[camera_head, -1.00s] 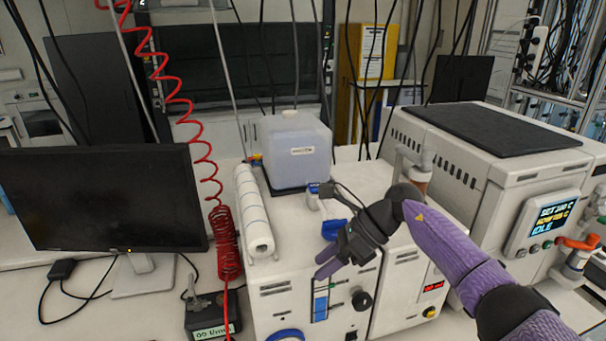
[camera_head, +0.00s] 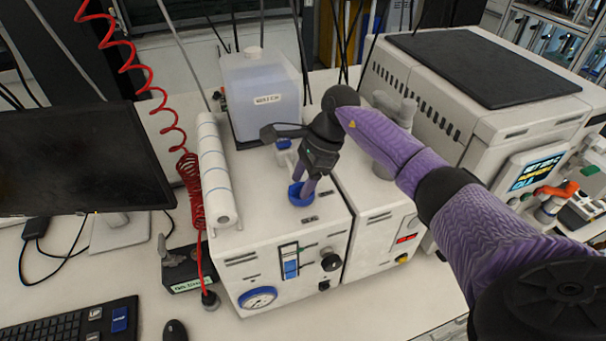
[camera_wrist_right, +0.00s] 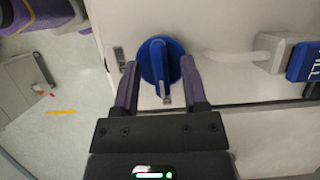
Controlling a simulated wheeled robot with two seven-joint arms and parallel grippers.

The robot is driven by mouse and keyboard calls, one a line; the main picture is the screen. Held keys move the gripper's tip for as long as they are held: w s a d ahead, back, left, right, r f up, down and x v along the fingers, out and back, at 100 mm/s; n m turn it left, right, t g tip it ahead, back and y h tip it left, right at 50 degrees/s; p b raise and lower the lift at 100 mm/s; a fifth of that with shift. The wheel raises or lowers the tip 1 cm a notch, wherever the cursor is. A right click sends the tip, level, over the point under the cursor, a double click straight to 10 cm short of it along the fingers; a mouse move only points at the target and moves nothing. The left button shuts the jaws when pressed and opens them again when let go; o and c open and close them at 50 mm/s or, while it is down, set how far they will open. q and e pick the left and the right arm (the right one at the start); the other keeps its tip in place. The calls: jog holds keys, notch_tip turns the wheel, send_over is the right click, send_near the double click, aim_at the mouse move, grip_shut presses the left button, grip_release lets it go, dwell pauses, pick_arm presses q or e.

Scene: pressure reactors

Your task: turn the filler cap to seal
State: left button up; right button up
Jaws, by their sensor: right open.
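The blue filler cap (camera_head: 299,193) sits on top of the white reactor unit, near its front right part. It also shows in the right wrist view (camera_wrist_right: 160,62) as a blue disc with a raised grip bar. My right gripper (camera_head: 304,188) points down at the cap from above. In the right wrist view its two purple fingers (camera_wrist_right: 159,84) are open, one on each side of the cap, with a gap visible at the right finger. I cannot tell whether either finger touches the cap. My left gripper is in no view.
A white paper roll (camera_head: 215,172) lies left of the cap, and a translucent tank (camera_head: 262,98) stands behind. A red coiled hose (camera_head: 190,178) hangs beside a monitor (camera_head: 75,160). A large instrument (camera_head: 480,95) stands right. A keyboard (camera_head: 75,322) lies front left.

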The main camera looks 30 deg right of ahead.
grip_shut()
dwell(0.5)
jog(key=m+t, duration=0.1)
jog(key=m, duration=0.3)
jog(key=shift+m+t+h, duration=0.4)
jog(key=m, duration=0.2)
jog(key=m+t+h+p, duration=0.1)
jog(key=m, duration=0.2)
jog(key=shift+s+a+h, duration=0.1)
jog(key=shift+h, duration=0.2)
jog(key=m+h, duration=0.1)
jog(key=m, duration=0.3)
jog(key=shift+t, duration=0.4)
jog(key=shift+a+m+h+b, duration=0.1)
jog(key=shift+m+h+b, duration=0.85)
jog(key=shift+m, duration=1.15)
grip_release()
